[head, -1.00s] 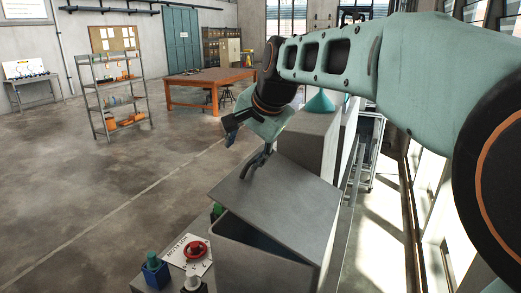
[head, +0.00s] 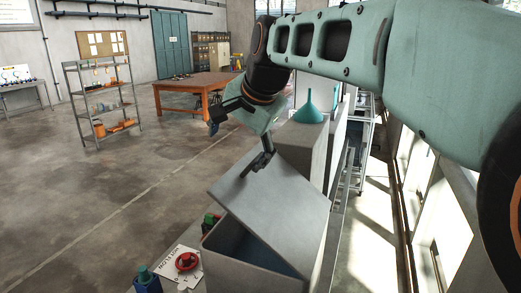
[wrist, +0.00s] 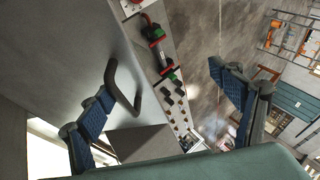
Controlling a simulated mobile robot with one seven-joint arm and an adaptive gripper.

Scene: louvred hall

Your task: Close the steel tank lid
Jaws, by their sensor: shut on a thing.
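The steel tank (head: 228,268) is a grey box in the lower middle of the head view. Its lid (head: 290,200) is a flat grey plate standing tilted over it, partly raised, with a dark gap at the near side. The dark bar handle (head: 250,167) is on the lid's upper face. In the wrist view the curved handle (wrist: 125,92) lies beside the left blue-padded finger, with the lid (wrist: 60,55) filling the left. The far hinge side is hidden.
A red knob (head: 187,261) on a white plate and a blue block (head: 147,283) sit at the tank's left. A teal funnel (head: 309,108) stands on a grey cabinet behind the lid. The floor to the left is clear, up to a shelf rack (head: 101,100) and a table (head: 203,82).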

